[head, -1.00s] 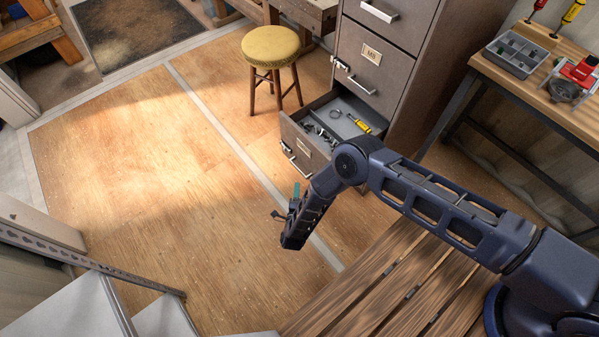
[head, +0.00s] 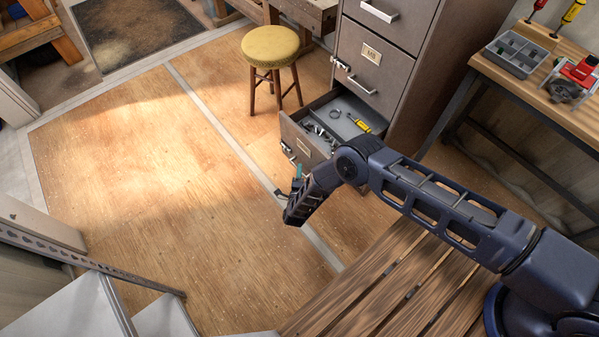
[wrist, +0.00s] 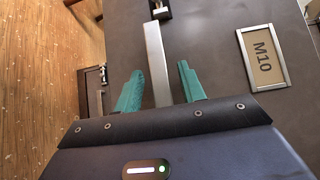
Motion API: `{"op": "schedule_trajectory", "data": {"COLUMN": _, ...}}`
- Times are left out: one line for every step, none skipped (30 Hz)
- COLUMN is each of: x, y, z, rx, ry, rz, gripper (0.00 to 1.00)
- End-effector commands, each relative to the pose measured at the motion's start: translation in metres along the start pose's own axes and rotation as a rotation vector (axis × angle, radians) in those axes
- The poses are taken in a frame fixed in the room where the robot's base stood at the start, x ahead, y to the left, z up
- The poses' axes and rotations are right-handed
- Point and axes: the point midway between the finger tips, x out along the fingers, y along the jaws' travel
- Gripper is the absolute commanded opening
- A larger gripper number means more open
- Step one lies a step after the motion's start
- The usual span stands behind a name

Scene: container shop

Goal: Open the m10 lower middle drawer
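The M10 drawer (head: 296,133) of the grey metal cabinet is pulled out in the head view, with its inside showing. In the wrist view its grey front carries a framed M10 label (wrist: 262,56) to the right of a pale bar handle (wrist: 154,62). My gripper (wrist: 158,78) is open, its two teal fingers on either side of the handle in that view. I cannot tell whether they touch it. In the head view the gripper (head: 298,170) is just in front of the drawer's lower left, and my arm hides part of the drawer front.
Loose metal parts and a yellow screwdriver (head: 359,123) lie in the drawer. A closed drawer (head: 366,74) is above it. A yellow-topped stool (head: 271,46) stands to the left. A workbench (head: 545,95) is on the right. The wooden floor (head: 150,180) left of the drawer is clear.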

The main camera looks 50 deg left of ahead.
Motion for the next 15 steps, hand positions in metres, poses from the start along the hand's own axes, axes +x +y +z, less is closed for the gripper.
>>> {"op": "schedule_trajectory", "data": {"x": 0.0024, "y": -0.0002, "z": 0.0001, "rx": 0.0, "ry": 0.0, "rz": -0.001, "gripper": 0.4}}
{"op": "schedule_trajectory", "data": {"x": 0.0033, "y": -0.0002, "z": 0.0001, "rx": 0.0, "ry": 0.0, "rz": -0.001, "gripper": 0.4}}
{"op": "schedule_trajectory", "data": {"x": 0.0042, "y": -0.0003, "z": 0.0002, "rx": 0.0, "ry": 0.0, "rz": -0.001, "gripper": 0.4}}
{"op": "schedule_trajectory", "data": {"x": 0.0046, "y": -0.0003, "z": 0.0002, "rx": 0.0, "ry": 0.0, "rz": -0.001, "gripper": 0.4}}
{"op": "schedule_trajectory", "data": {"x": 0.0048, "y": -0.0003, "z": 0.0002, "rx": 0.0, "ry": 0.0, "rz": -0.001, "gripper": 0.4}}
{"op": "schedule_trajectory", "data": {"x": 0.0049, "y": -0.0002, "z": 0.0002, "rx": 0.0, "ry": 0.0, "rz": -0.001, "gripper": 0.4}}
{"op": "schedule_trajectory", "data": {"x": 0.0048, "y": -0.0002, "z": 0.0002, "rx": 0.0, "ry": 0.0, "rz": 0.0, "gripper": 0.4}}
{"op": "schedule_trajectory", "data": {"x": 0.0048, "y": -0.0002, "z": 0.0002, "rx": 0.0, "ry": 0.0, "rz": 0.0, "gripper": 0.4}}
{"op": "schedule_trajectory", "data": {"x": 0.0047, "y": -0.0002, "z": 0.0001, "rx": 0.0, "ry": 0.0, "rz": 0.0, "gripper": 0.4}}
{"op": "schedule_trajectory", "data": {"x": 0.0047, "y": -0.0002, "z": 0.0002, "rx": 0.0, "ry": 0.0, "rz": 0.0, "gripper": 0.4}}
{"op": "schedule_trajectory", "data": {"x": 0.0047, "y": -0.0002, "z": 0.0002, "rx": 0.0, "ry": 0.0, "rz": 0.0, "gripper": 0.4}}
{"op": "schedule_trajectory", "data": {"x": 0.0046, "y": -0.0002, "z": 0.0002, "rx": 0.0, "ry": 0.0, "rz": 0.0, "gripper": 0.32}}
{"op": "schedule_trajectory", "data": {"x": 0.0046, "y": -0.0002, "z": 0.0002, "rx": 0.0, "ry": 0.0, "rz": 0.0, "gripper": 0.26}}
{"op": "schedule_trajectory", "data": {"x": 0.0046, "y": -0.0002, "z": 0.0002, "rx": 0.0, "ry": 0.0, "rz": 0.0, "gripper": 0.2}}
{"op": "schedule_trajectory", "data": {"x": 0.0046, "y": -0.0002, "z": 0.0002, "rx": 0.0, "ry": 0.0, "rz": 0.0, "gripper": 0.12}}
